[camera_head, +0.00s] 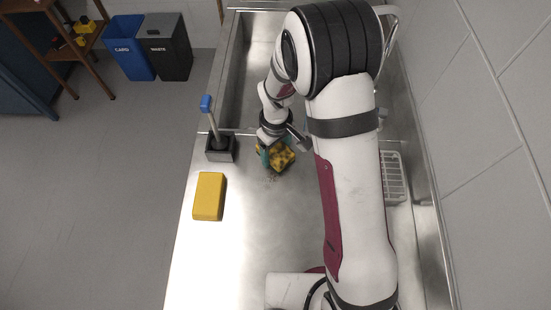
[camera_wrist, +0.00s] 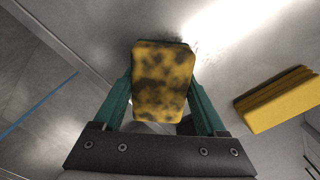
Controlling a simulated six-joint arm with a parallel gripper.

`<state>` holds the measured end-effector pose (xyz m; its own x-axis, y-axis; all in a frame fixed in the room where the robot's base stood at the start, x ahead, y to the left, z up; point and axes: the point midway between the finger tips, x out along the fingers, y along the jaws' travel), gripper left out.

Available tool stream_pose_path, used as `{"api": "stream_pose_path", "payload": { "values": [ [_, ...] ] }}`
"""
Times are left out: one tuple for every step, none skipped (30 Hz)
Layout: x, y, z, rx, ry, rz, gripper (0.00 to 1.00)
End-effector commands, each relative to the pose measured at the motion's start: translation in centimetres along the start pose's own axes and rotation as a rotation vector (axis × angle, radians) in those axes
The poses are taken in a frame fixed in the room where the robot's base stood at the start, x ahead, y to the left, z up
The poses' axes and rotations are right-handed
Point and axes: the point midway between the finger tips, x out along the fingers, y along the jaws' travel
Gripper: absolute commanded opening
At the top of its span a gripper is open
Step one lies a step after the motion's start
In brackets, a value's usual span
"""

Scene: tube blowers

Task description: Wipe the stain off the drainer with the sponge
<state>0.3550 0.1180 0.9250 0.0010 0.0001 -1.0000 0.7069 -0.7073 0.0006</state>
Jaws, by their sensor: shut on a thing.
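My gripper (camera_head: 275,156) is shut on a yellow sponge (camera_head: 281,158) with dark blotches. The wrist view shows the sponge (camera_wrist: 163,85) between the two green fingers of my gripper (camera_wrist: 162,95). The metal drainer (camera_head: 250,235) lies below, and the sponge is at or just above its surface; I cannot tell whether they touch. A stain of small dark specks (camera_head: 272,179) shows on the drainer just in front of the sponge. In the wrist view, part of the stain (camera_wrist: 196,46) shows beside the sponge's top edge; the sponge may hide more.
A clean yellow block (camera_head: 208,196) lies on the drainer at the left. Behind it stands a grey holder (camera_head: 221,150) with a blue-handled brush (camera_head: 206,104). A white rack (camera_head: 394,177) is at the right, partly behind my arm. The front drainer surface is clear.

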Motion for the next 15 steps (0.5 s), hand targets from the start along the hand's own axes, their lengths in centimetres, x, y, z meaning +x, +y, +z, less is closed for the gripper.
{"api": "stream_pose_path", "payload": {
  "values": [
    [0.0, 0.3, -0.3, 0.001, 0.000, 0.000, 0.22],
    [0.0, 0.6, -0.5, 0.001, 0.001, 0.001, 0.22],
    [0.0, 0.8, -0.8, 0.002, 0.001, 0.001, 0.22],
    [0.0, 0.8, -0.8, 0.001, 0.000, 0.000, 0.22],
    [0.0, 0.6, -0.5, 0.000, 0.000, 0.000, 0.22],
    [0.0, 0.2, -0.2, 0.000, -0.001, 0.000, 0.22],
    [0.0, 0.0, 0.0, -0.001, -0.001, 0.000, 0.22],
    [0.0, -0.2, 0.2, -0.001, -0.001, 0.000, 0.22],
    [0.0, -0.4, 0.4, -0.001, 0.000, 0.000, 0.22],
    [-0.1, -0.6, 0.6, 0.000, 0.000, 0.000, 0.22],
    [0.0, -0.8, 0.8, 0.000, -0.001, 0.000, 0.22],
    [0.0, -1.1, 1.1, 0.000, 0.000, 0.000, 0.22],
    [0.0, -1.2, 1.3, -0.001, 0.000, 0.000, 0.22],
    [0.0, -1.5, 1.5, -0.001, -0.001, 0.000, 0.22],
    [0.0, -1.7, 1.7, -0.001, 0.000, 0.000, 0.22]
  ]
}}
